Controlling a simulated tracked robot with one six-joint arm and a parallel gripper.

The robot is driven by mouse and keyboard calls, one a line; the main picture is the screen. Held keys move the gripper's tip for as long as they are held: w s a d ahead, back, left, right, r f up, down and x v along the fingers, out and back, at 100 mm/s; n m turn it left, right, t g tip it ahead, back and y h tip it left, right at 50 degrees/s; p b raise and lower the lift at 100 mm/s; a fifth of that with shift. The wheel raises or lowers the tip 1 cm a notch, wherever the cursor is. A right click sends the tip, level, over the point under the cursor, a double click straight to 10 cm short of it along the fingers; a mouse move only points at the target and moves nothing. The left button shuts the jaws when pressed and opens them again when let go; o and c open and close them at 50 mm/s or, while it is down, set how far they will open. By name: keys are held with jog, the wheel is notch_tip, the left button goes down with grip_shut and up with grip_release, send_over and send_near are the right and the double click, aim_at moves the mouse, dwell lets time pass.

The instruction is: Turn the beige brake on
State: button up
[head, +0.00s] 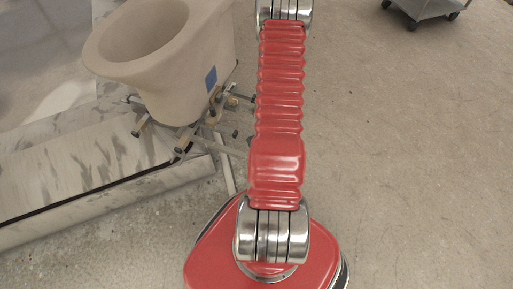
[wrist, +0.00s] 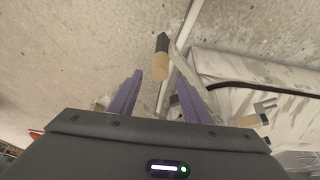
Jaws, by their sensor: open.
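A lever with a beige grip and a dark end (wrist: 161,67) shows in the wrist view, between and just beyond the tips of my gripper (wrist: 158,78). My gripper's two purple fingers are apart, with nothing held. The lever appears to be the beige brake, but whether it is on or off I cannot tell. In the head view, several small levers with dark or beige ends, one of them at the left (head: 141,127), stick out from the stand below a beige ceramic bowl (head: 165,75). My gripper is hidden in the head view.
A second beige piece (wrist: 248,121) lies right of my fingers in the wrist view. A marble-patterned slab (head: 80,172) lies left of the stand. A grey cart (head: 425,8) stands at the top right. The concrete floor on the right is clear.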

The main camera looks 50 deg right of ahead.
jog(key=shift+x, duration=4.15)
grip_shut()
